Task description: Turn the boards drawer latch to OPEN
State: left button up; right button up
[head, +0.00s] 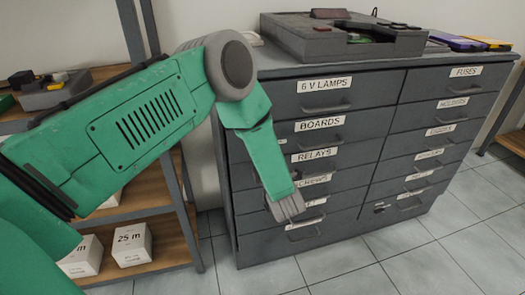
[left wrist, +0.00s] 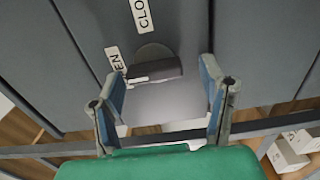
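The boards drawer (head: 350,128) is closed in the grey cabinet, second from the top on the left; its latch is not clear in the head view. My left gripper (head: 287,207) hangs in front of the cabinet's left side. In the left wrist view, a dark latch handle (left wrist: 156,71) on a round plate shows between the spread fingers of my left gripper (left wrist: 163,75). Part of an OPEN label (left wrist: 115,59) lies left of it, part of a CLOSED label (left wrist: 143,15) above it. I cannot tell whether the fingers touch the handle. My right gripper is not in view.
Other labelled drawers, such as relays (head: 350,158) and fuses (head: 470,82), surround the boards drawer. A grey device (head: 315,40) stands on the cabinet top. A shelf with white boxes (head: 132,245) stands at the left. Floor in front is clear.

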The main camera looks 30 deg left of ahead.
pick_arm(q)
jog(key=v, duration=1.2)
dwell(0.3)
